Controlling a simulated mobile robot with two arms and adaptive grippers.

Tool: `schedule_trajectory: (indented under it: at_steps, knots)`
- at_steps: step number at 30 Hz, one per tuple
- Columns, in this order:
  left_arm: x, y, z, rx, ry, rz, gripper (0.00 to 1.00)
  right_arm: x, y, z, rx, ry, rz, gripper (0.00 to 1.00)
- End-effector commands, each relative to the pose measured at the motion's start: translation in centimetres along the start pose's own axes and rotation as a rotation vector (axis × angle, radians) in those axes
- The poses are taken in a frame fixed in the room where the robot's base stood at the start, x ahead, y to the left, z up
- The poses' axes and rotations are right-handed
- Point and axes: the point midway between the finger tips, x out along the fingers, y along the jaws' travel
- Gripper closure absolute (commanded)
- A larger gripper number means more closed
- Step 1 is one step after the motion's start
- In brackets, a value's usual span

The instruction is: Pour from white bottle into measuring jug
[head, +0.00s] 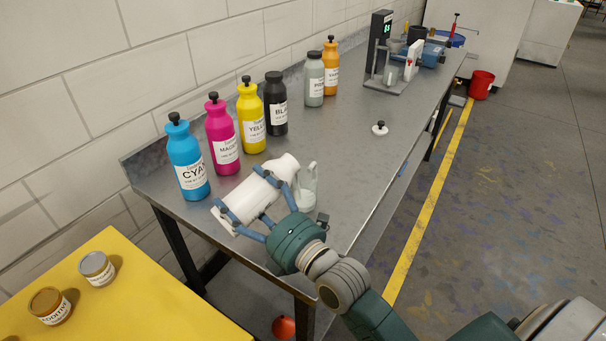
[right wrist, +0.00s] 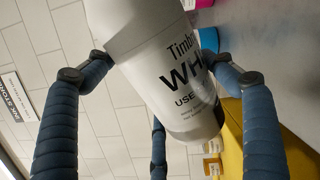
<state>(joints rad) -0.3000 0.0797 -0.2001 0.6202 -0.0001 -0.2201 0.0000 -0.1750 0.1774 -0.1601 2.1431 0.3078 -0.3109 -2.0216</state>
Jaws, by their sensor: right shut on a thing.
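The white bottle (head: 252,198) is tilted well over above the table's near end, its neck end toward the upper right. My right gripper (head: 262,201) is shut around its body. The right wrist view shows the bottle (right wrist: 165,80) between the blue fingers, with black lettering on its label. A pale, translucent measuring jug (head: 308,190) stands just right of the bottle's neck, partly hidden by the bottle and gripper. I cannot tell whether the neck is over the jug's opening or whether liquid flows. My left gripper is not in view.
Cyan (head: 187,160), magenta (head: 222,136), yellow (head: 250,118) and black (head: 276,105) bottles line the wall side of the grey table (head: 345,150).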

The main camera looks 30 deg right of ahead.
Motion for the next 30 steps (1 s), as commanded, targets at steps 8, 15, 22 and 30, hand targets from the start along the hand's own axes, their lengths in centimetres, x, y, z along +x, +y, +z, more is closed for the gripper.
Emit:
schedule_trajectory:
  at_steps: [8,15,22,30]
  knots:
    - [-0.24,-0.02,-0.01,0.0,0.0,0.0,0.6,0.04,0.53,0.29,0.009,-0.004,0.009,0.75]
    - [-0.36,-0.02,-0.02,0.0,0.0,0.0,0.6,0.04,0.6,0.38,0.016,-0.004,0.009,0.75]
    - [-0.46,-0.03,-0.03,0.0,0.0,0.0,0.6,0.04,0.65,0.45,0.022,-0.005,0.008,0.75]
    - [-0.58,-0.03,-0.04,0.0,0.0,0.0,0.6,0.05,0.72,0.53,0.03,-0.005,0.008,0.75]
